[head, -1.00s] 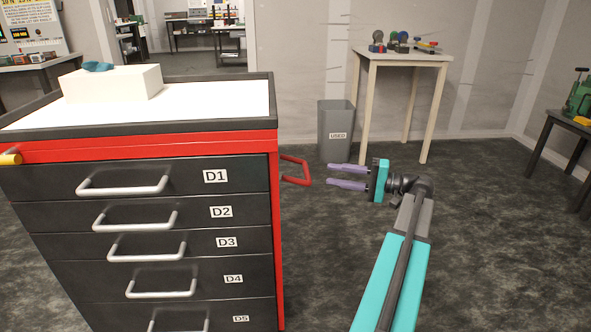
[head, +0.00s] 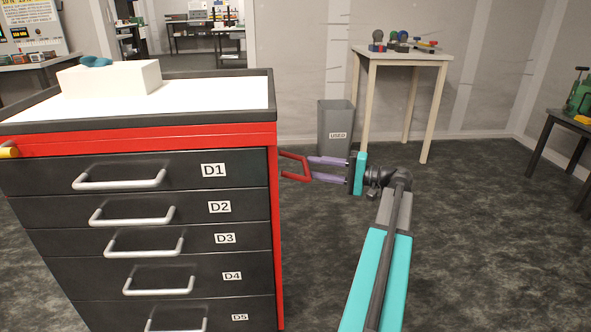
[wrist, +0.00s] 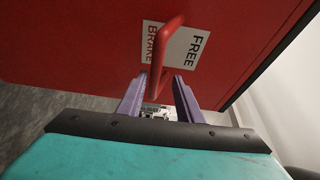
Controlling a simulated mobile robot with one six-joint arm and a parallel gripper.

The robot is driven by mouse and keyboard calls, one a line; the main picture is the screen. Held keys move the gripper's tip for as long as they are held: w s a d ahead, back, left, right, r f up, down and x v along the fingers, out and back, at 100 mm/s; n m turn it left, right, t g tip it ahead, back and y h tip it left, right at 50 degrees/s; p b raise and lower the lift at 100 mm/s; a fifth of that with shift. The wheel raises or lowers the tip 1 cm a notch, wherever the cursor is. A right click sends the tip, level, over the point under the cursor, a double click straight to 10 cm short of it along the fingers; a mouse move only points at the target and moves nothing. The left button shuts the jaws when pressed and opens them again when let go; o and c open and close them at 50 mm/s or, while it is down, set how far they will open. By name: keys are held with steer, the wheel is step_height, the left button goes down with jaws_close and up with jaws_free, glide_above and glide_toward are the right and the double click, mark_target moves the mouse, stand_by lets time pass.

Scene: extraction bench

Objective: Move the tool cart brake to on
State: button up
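The tool cart (head: 140,140) is red with dark drawers and stands at left in the head view. A red U-shaped handle (head: 293,155) sticks out from its right side. In the wrist view a red bar (wrist: 166,50) stands out from the cart's red panel, in front of a white label (wrist: 190,45) reading FREE and BRAKE. My gripper (head: 313,169) points left at the handle, its purple fingers at the handle's outer end. In the wrist view the gripper (wrist: 158,82) is open, with the bar's near end between the fingers. Whether either finger touches it is unclear.
A white box (head: 108,78) with a teal item lies on the cart top.

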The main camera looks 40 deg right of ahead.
steer(key=b+x, duration=0.2)
steer(key=x, duration=0.5)
steer(key=shift+r, duration=0.1)
jaws_close()
